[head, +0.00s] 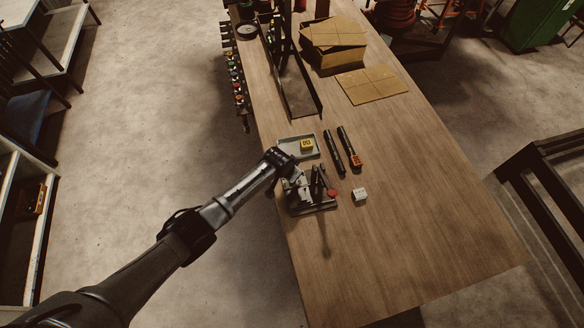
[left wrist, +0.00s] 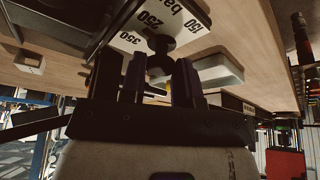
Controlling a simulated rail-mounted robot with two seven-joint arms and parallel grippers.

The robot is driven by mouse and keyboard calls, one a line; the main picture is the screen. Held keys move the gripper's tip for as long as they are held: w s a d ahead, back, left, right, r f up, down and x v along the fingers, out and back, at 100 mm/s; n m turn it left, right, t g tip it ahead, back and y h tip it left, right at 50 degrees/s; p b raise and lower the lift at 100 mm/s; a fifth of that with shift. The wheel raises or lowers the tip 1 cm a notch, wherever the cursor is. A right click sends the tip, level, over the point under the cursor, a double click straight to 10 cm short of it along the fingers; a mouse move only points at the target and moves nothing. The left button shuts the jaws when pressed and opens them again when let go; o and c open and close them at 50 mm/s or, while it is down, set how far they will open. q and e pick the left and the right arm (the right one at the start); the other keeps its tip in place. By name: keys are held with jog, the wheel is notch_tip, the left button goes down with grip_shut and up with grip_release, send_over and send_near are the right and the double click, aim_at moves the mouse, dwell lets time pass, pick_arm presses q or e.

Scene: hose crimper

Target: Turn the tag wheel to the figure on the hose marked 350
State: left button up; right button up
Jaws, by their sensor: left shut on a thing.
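My left gripper (head: 297,184) reaches down over the dark hose device (head: 312,207) near the bench's left edge. The left wrist view shows a pale figure plate (left wrist: 185,28) with 150, bar, 250 and 350 printed on it. A black round knob (left wrist: 160,43) stands at its middle. The fingers of my left gripper (left wrist: 160,68) are shut on this knob, one on each side. Which figure is set cannot be told. Two black hoses (head: 333,153) (head: 345,143) lie on the bench, the right one with an orange end; their marks are too small to read. My right gripper is out of view.
A grey tray (head: 285,142) with a yellow block (head: 306,146) lies behind the device. A red knob (head: 332,192) and a white cube (head: 360,195) are at its right. The bench (head: 430,210) is clear at the front right.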

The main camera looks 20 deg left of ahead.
pick_arm(q)
jog(key=shift+d+r+n+y+p, duration=0.15)
jog(key=shift+r+n+y+p, duration=0.15)
jog(key=shift+n+p, duration=0.45)
jog(key=n+y, duration=0.1)
jog(key=n, duration=0.2)
jog(key=shift+d+f+p, duration=0.1)
jog(key=shift+f+p, duration=0.05)
jog(key=shift+p, duration=0.15)
jog(key=shift+n+y, duration=0.8)
jog(key=shift+n, duration=1.15)
jog(key=shift+f, duration=0.1)
jog(key=o, duration=0.9)
